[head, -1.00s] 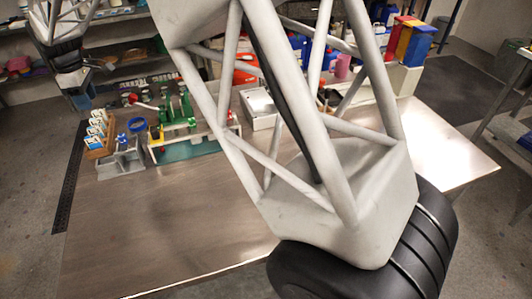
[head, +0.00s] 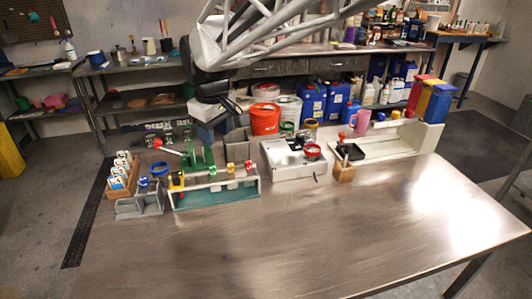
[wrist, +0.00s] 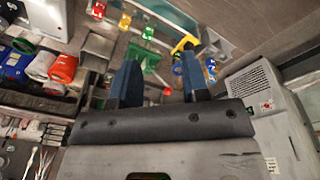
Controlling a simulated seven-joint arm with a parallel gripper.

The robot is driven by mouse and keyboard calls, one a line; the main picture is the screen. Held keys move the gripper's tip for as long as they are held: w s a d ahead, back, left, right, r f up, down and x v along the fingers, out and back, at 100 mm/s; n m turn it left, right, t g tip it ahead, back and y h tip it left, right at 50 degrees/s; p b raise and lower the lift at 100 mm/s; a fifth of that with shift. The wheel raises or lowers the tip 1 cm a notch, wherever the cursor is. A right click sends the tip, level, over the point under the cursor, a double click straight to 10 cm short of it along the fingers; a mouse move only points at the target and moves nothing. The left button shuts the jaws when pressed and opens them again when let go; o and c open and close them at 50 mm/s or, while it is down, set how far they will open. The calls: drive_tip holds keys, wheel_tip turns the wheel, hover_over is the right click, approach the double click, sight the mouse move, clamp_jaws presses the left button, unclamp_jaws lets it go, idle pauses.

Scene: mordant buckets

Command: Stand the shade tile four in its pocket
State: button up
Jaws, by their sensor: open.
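Several white shade tiles (head: 122,165) with dark markings stand in a wooden rack (head: 124,183) at the left end of the table. I cannot tell which one is tile four. A grey slotted block (head: 138,206) stands in front of the rack; I cannot tell whether it holds the pocket. My gripper (head: 228,108) hangs above the back of the table, right of the tiles and apart from them. In the wrist view my gripper (wrist: 158,75) has its two dark blue fingers spread with nothing held between them.
A teal-based stand (head: 215,192) with coloured clips sits right of the grey block. A green fixture (head: 198,155) is behind it. A white box (head: 293,160) and a white tray (head: 390,145) stand further right. The front of the table (head: 290,245) is clear.

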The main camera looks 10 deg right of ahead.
drive_tip(key=s+d+f+m, duration=0.2)
drive_tip(key=s+d, duration=0.3)
drive_tip(key=s, duration=0.3)
drive_tip(key=s+d+f+m, duration=0.2)
drive_tip(key=s+d, duration=0.3)
drive_tip(key=s, duration=0.3)
drive_tip(key=s+d+f+m+t, duration=0.1)
drive_tip(key=s+d+m, duration=0.3)
drive_tip(key=s, duration=0.4)
drive_tip(key=shift+s+d+f, duration=0.4)
drive_tip(key=shift+d+f, duration=0.1)
drive_tip(key=shift+d, duration=0.05)
